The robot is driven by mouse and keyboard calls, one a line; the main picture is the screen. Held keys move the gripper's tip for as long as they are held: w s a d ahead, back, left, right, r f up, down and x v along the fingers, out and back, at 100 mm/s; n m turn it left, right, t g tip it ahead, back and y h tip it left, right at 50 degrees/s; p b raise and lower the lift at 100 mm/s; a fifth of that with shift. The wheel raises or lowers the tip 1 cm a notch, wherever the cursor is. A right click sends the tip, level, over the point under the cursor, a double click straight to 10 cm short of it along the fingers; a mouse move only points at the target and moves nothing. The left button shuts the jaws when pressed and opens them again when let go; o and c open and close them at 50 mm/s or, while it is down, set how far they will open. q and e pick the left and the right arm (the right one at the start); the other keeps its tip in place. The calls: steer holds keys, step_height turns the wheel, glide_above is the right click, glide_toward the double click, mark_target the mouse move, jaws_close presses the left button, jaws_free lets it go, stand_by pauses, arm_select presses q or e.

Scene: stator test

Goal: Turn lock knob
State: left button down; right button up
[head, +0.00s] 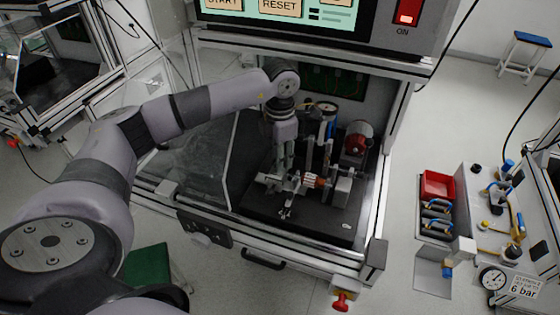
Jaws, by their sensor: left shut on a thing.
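My left arm reaches in from the left through the open front of the test cabinet. My left gripper (283,170) points down over the left part of the test fixture (338,190). It is shut on a small part there, which I take to be the lock knob; the gripper mostly hides it. A stator with copper-coloured windings (312,181) sits in the fixture just right of the fingers. My right gripper is not in view.
A red round part (357,138) stands behind the stator. The cabinet's front rail (270,240) and clear side panel (200,165) border the work space. The dark base plate (320,228) is mostly clear in front. A red bin (437,185) sits on a bench at right.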

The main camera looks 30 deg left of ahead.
arm_select(q)
steer(key=shift+m+b, duration=0.5)
steer(key=shift+m, duration=0.4)
steer(key=shift+r, duration=0.1)
steer(key=c, duration=1.3)
jaws_free()
step_height(320, 180, up, 12)
steer(key=shift+f, duration=0.1)
